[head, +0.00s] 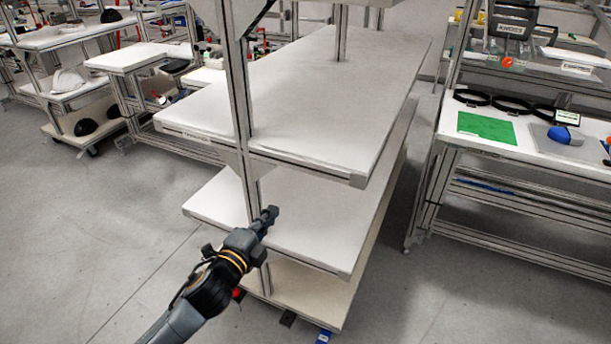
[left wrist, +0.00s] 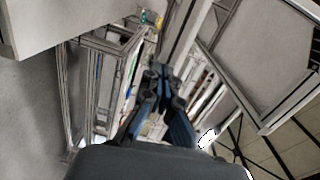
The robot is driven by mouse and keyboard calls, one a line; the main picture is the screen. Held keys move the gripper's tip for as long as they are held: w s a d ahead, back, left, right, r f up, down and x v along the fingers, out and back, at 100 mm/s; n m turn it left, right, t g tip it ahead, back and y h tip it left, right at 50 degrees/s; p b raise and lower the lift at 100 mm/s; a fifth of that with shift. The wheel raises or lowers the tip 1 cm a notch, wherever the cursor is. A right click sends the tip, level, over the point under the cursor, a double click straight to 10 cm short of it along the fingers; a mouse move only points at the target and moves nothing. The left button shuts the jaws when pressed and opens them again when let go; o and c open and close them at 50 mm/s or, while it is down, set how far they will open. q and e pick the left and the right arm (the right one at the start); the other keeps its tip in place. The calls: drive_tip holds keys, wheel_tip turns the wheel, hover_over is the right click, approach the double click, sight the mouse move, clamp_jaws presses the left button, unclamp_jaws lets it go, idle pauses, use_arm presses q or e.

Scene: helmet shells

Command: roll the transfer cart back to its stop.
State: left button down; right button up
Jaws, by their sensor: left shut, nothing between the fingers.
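A tall metal-framed cart with several white shelves, which I take to be the transfer cart (head: 320,95), stands in the middle of the head view. Its shelves are empty where they show. A wooden-looking bottom board (head: 310,295) sits low, with bits of blue and red at floor level under it. My left gripper (head: 271,213) is in front of the cart's near upright, at the height of a lower shelf. It is shut and empty; I cannot tell whether it touches the upright. It also shows shut in the left wrist view (left wrist: 160,72). My right gripper is not in view.
A workbench (head: 465,140) with black rings, a green sheet (head: 486,127) and a blue object (head: 564,135) stands at right. A wheeled rack (head: 70,95) with white and black helmet shells is at back left. Open grey floor (head: 90,230) lies at left front.

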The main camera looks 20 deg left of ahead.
use_arm(q)
wheel_tip(320, 180, up, 2)
drive_tip(key=p, duration=0.2)
approach(305, 166)
drive_tip(key=shift+m+t, duration=0.3)
drive_tip(key=shift+m, duration=0.1)
drive_tip(key=w, duration=0.6)
drive_tip(key=shift+w+d+f, duration=0.25)
drive_tip(key=shift+f, duration=0.05)
drive_tip(key=shift+w, duration=0.25)
drive_tip(key=shift+w, duration=0.15)
